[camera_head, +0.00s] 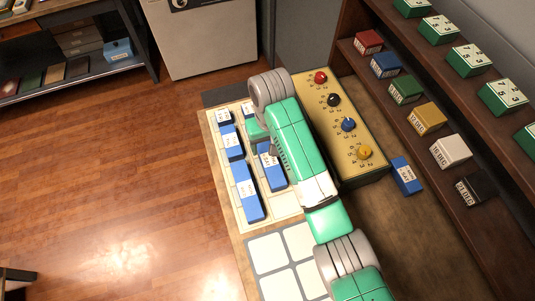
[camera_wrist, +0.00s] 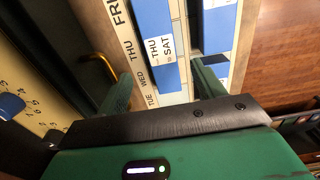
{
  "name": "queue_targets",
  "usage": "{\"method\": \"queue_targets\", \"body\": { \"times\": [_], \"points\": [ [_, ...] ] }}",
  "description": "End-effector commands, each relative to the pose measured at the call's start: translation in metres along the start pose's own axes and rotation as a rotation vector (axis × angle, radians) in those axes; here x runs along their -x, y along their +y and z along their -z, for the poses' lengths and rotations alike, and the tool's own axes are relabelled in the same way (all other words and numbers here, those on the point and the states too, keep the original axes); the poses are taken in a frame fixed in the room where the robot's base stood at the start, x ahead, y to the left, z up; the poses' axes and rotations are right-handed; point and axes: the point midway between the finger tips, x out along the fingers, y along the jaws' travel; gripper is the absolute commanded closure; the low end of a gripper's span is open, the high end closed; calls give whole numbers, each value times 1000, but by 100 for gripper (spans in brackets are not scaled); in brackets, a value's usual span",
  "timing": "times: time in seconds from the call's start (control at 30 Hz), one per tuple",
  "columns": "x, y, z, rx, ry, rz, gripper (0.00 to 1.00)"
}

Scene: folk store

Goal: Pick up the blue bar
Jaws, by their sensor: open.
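Several blue bars with white labels lie on a cream board in the head view: a long one (camera_head: 249,197), a middle one (camera_head: 232,146), short ones at the far end (camera_head: 224,117), and one beside my gripper (camera_head: 273,171). Another blue bar (camera_head: 406,178) lies apart, right of the knob panel. Which one the task means I cannot tell. My gripper (camera_wrist: 163,82) is open over the board, its two green fingers apart. In the wrist view a blue bar (camera_wrist: 155,22) with a "THU SAT" label shows ahead, between the finger lines. A second blue bar (camera_wrist: 218,30) is beyond the right finger.
The knob panel (camera_head: 376,175), with red, black, blue and yellow knobs, stands close right of the board. Shelves on the right hold coloured blocks (camera_head: 430,118) and green number blocks (camera_head: 439,29). A white cabinet (camera_head: 210,38) stands behind. Open wooden floor (camera_head: 110,190) is left.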

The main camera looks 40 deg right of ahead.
Motion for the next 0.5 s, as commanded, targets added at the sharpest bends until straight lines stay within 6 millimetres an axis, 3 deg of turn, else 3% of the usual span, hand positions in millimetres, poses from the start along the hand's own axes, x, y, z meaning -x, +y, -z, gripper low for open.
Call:
{"method": "queue_targets", "body": {
  "times": [0.5],
  "points": [
    [-31,1,-2,-3,-11,-2,32]
  ]
}}
